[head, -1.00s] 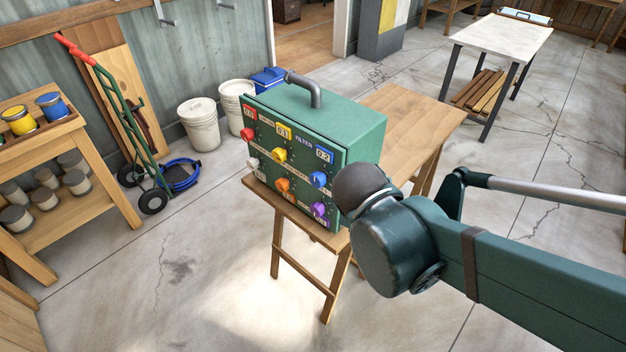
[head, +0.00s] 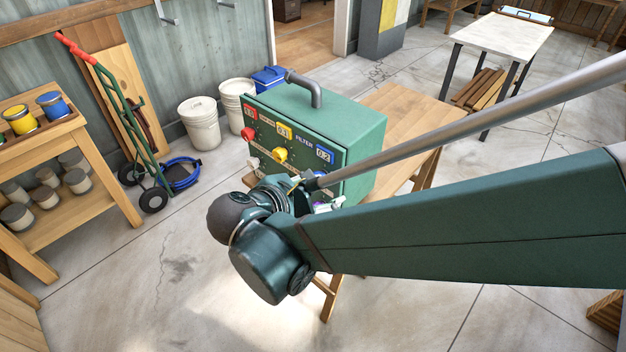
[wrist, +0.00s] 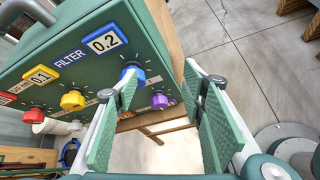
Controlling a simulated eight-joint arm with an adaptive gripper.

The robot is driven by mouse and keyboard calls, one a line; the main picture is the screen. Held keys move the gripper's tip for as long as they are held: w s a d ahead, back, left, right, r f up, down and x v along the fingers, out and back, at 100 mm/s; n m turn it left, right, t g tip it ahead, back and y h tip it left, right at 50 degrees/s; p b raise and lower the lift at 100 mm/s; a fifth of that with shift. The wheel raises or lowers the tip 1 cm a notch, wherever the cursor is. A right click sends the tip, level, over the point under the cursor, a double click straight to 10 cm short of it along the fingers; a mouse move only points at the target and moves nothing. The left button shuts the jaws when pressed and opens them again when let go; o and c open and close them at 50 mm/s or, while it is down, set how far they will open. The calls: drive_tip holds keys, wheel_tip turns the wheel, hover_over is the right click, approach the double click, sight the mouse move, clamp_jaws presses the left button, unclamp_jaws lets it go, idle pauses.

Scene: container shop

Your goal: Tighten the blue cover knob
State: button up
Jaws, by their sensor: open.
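The blue knob (wrist: 133,72) sits on the front panel of a green box (wrist: 90,30), below a blue plate reading 0.2. It shows in the wrist view just beyond the tip of my left finger, which partly covers it. My gripper (wrist: 160,85) is open, its two green-padded fingers spread apart with nothing between them. The blue knob lies by the left finger, not centred between the two. I cannot tell whether finger and knob touch.
Nearby on the panel are a purple knob (wrist: 160,101), a yellow knob (wrist: 72,100) and a red knob (wrist: 38,114). White buckets (head: 200,122) and a hand truck (head: 125,115) stand behind to the left. Floor in front is clear.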

drive_tip(key=a+n+t+h+b, duration=0.1)
drive_tip(key=a+n, duration=0.1)
drive_tip(key=a, duration=0.4)
drive_tip(key=shift+w+a+r+n, duration=0.2)
drive_tip(key=shift+a+r+n, duration=0.1)
drive_tip(key=shift+r+n, duration=0.1)
drive_tip(key=shift+d+f, duration=0.1)
drive_tip(key=b+x, duration=0.2)
drive_tip(key=x, duration=0.5)
drive_tip(key=shift+w+d, duration=0.25)
drive_tip(key=shift+w, duration=0.05)
drive_tip(key=shift+c, duration=0.5)
drive_tip(key=c, duration=0.8)
